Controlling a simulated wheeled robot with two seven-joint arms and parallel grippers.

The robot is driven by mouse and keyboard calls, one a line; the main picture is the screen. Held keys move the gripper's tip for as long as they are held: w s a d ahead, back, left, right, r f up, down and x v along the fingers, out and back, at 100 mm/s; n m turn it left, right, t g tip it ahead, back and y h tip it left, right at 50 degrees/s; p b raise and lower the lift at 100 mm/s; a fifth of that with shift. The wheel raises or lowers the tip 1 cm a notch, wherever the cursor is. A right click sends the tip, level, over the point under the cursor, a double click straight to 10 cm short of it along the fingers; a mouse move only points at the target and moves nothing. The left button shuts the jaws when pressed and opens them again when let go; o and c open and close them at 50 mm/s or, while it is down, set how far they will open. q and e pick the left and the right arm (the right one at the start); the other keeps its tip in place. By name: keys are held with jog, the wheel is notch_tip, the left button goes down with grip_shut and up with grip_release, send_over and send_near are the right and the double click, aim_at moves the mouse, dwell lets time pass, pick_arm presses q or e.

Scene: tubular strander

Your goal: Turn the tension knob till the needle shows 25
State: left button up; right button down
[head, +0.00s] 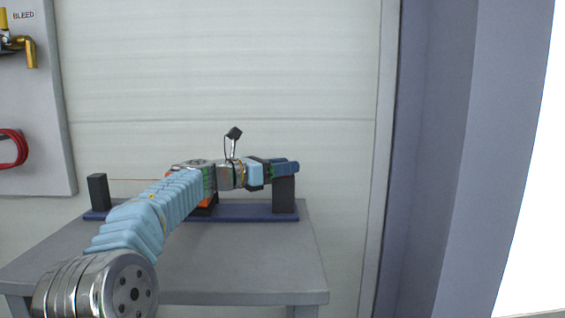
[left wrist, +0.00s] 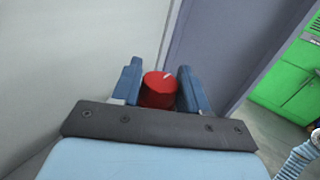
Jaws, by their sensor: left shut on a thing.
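In the left wrist view, the red tension knob (left wrist: 158,90) sits between the two blue fingers of my left gripper (left wrist: 160,86). A pale mark shows near the top right of the knob's face. In the head view, my left gripper (head: 284,167) is at the right end of the bench device, by its dark right post (head: 285,195), and is shut on the knob. The knob itself is hidden there. My arm covers the middle of the device, with only a bit of orange showing. I see no needle or scale. My right gripper is not in view.
The device's blue base (head: 240,212) lies on a grey table (head: 250,262), with a dark post (head: 98,193) at its left end. A grey panel (head: 40,110) with a brass pipe and a red handle hangs at left. The table's front right is clear.

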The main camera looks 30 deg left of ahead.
pick_arm(q)
jog(key=shift+r+m+g+h+p, duration=0.1)
jog(key=shift+m+g+h+p, duration=0.45)
jog(key=shift+h, duration=0.35)
jog(key=o, duration=0.9)
jog(key=shift+o, duration=0.2)
jog(key=shift+r, duration=0.25)
notch_tip(320, 180, up, 3)
jog(key=shift+s+d+r, duration=0.1)
jog(key=shift+s, duration=0.05)
jog(key=s+d+r, duration=0.7)
jog(key=s+r, duration=0.2)
jog(key=s, duration=0.2)
jog(key=shift+s, duration=0.3)
